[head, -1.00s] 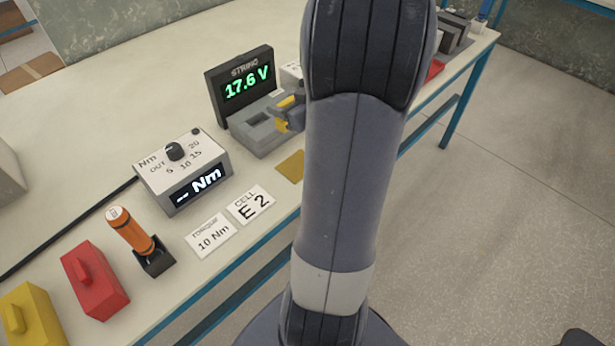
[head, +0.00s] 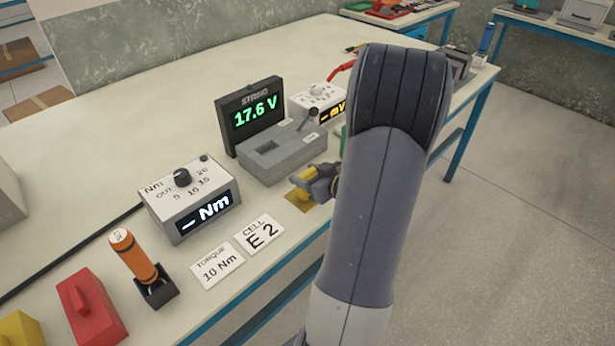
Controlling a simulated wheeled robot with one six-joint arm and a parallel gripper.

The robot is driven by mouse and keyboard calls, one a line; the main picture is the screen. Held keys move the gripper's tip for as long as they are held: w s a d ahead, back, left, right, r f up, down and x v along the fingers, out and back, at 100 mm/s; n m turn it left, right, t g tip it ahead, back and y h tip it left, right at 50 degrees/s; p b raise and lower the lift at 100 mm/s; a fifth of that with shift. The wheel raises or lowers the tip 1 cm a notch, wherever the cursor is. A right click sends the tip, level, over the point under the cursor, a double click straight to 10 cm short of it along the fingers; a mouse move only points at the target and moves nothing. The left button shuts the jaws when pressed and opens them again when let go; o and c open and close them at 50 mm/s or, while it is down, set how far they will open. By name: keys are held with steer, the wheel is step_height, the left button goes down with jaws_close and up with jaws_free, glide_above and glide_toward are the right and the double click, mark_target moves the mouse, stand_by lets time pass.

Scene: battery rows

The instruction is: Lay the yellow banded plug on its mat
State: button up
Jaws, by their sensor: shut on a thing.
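The yellow banded plug (head: 304,192) is in the jaws of my gripper (head: 307,184), with yellow parts showing on both sides of the grey fingers. My gripper is shut on it, low over the front edge of the table. The plug's mat (head: 294,202), a small mustard-yellow patch, lies directly under it and is partly covered by the gripper and plug. I cannot tell whether the plug touches the mat. My arm hides the area to the right of the gripper.
A grey unit with a slot and a lever (head: 283,158) stands just behind the gripper, before the 17.6 V display (head: 237,97). The Nm box (head: 190,205) and cards (head: 260,234) lie to the left. An orange tool (head: 133,255) stands in its black holder farther left.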

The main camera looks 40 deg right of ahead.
steer(key=o, duration=0.5)
steer(key=shift+f, duration=0.15)
steer(key=o, duration=0.5)
steer(key=shift+r, duration=0.35)
steer(key=p+v, duration=0.1)
steer(key=v, duration=1.1)
steer(key=shift+f, duration=0.15)
